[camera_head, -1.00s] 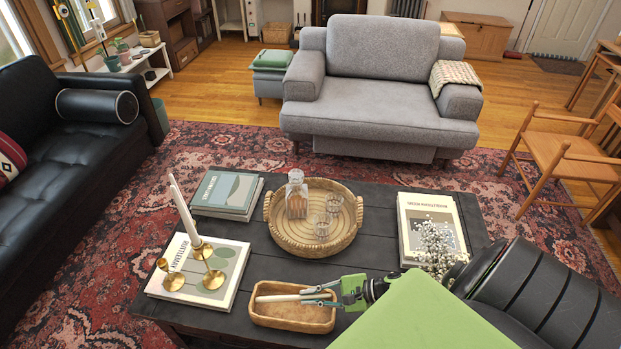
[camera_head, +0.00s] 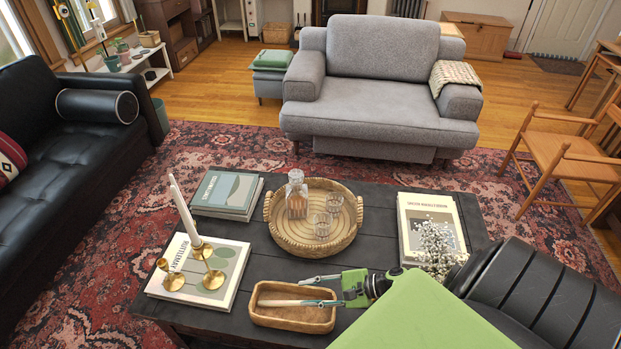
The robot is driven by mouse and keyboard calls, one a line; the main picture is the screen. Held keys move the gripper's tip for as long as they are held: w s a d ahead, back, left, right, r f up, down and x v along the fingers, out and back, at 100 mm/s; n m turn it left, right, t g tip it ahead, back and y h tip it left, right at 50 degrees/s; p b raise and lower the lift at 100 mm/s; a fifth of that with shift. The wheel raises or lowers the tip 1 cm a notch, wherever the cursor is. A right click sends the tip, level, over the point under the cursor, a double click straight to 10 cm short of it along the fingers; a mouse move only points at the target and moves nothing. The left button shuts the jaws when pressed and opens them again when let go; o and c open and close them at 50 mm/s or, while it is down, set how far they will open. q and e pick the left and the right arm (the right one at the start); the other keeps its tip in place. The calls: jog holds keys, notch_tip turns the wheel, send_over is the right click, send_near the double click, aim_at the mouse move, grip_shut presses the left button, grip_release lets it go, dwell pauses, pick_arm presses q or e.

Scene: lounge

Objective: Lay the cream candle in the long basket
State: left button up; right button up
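The cream candle (camera_head: 284,303) lies lengthwise in the long basket (camera_head: 291,322), a tan woven tray at the front edge of the dark table. My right gripper (camera_head: 320,291) is at the basket's right end. Its two thin fingers are spread apart, one above the basket's back rim and one by the candle's right end. The candle's right end is partly hidden by the lower finger. My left gripper is not in view.
Brass candle holders (camera_head: 205,268) with a pale upright taper stand on a book (camera_head: 232,258) left of the basket. A round tray (camera_head: 285,240) with a decanter (camera_head: 297,195) and two glasses is behind. White flowers (camera_head: 437,250) and a book (camera_head: 415,215) are to the right.

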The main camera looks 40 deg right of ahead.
notch_tip(320, 180, up, 7)
jog(key=shift+r, duration=0.2)
dwell(0.3)
jog(key=shift+a, duration=0.1)
dwell(0.8)
